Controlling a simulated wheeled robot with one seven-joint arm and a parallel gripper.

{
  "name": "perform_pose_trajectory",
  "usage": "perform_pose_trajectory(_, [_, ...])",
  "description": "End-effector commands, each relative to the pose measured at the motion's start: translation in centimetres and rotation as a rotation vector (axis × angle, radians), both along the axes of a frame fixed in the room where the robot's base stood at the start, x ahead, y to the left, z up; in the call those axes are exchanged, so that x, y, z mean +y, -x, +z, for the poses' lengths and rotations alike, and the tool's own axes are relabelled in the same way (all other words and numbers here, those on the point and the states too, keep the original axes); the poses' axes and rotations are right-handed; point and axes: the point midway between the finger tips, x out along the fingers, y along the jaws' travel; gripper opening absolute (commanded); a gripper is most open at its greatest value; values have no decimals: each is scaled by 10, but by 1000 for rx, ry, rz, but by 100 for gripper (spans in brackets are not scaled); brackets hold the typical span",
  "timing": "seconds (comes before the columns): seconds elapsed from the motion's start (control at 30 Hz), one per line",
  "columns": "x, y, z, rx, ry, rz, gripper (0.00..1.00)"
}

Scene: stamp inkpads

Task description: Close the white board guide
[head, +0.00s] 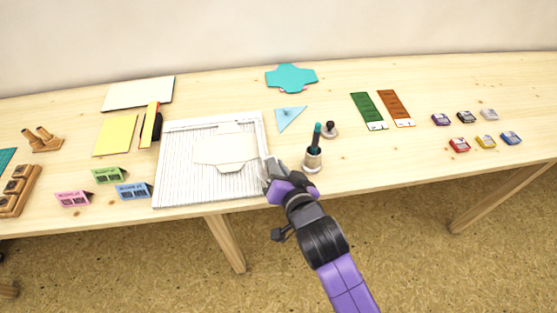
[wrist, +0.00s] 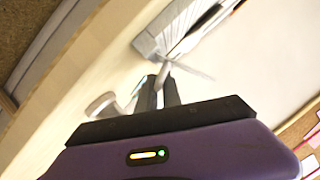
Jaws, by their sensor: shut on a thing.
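The white board (head: 182,180) lies flat on the table, with a cream envelope-shaped sheet (head: 225,149) on its ruled face. My gripper (head: 270,173) is at the board's right edge, near its front right corner. In the wrist view, my gripper's two dark fingers (wrist: 164,90) are close together on a thin pale piece (wrist: 163,73) at the ridged end of the board (wrist: 160,38). I take this piece to be the board guide. Its far part is hidden in the head view by my gripper, and its exact angle is hard to tell.
A blue triangle (head: 290,117) lies behind. The table's front edge is close.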

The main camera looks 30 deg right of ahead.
Motion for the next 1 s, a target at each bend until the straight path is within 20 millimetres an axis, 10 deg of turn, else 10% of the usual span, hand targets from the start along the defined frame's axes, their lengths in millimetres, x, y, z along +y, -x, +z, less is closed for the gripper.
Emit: perform_pose_trajectory(1.0, [30, -9, 7, 288, 887, 5, 0])
